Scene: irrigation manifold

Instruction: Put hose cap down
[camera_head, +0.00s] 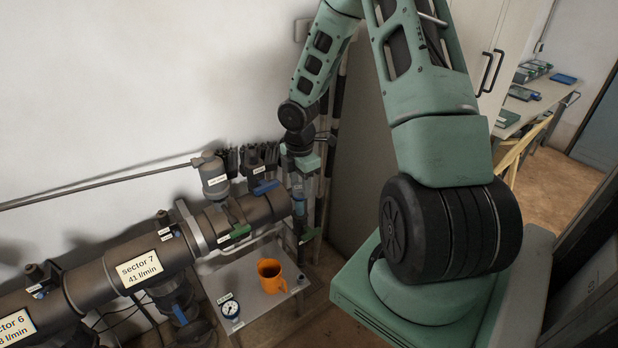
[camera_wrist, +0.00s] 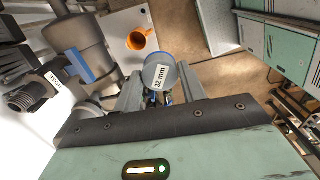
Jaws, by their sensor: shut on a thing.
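The hose cap (camera_wrist: 159,72) is a round grey-blue piece labelled "32 mm" in the wrist view. My gripper (camera_wrist: 158,93) is shut on it, with a finger on either side. In the head view my gripper (camera_head: 299,188) hangs down at the right end of the manifold pipe, with the cap (camera_head: 299,207) small and blue below it. The grey metal shelf (camera_head: 245,267) lies below and to the left. The cap appears held in the air, apart from the shelf; its underside is hidden.
An orange mug (camera_head: 271,277) and a pressure gauge (camera_head: 231,310) stand on the shelf. The large manifold pipe (camera_head: 140,265), with blue and green valve handles, runs along the wall beside it. Bare shelf shows around the mug. A desk (camera_head: 535,105) stands far right.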

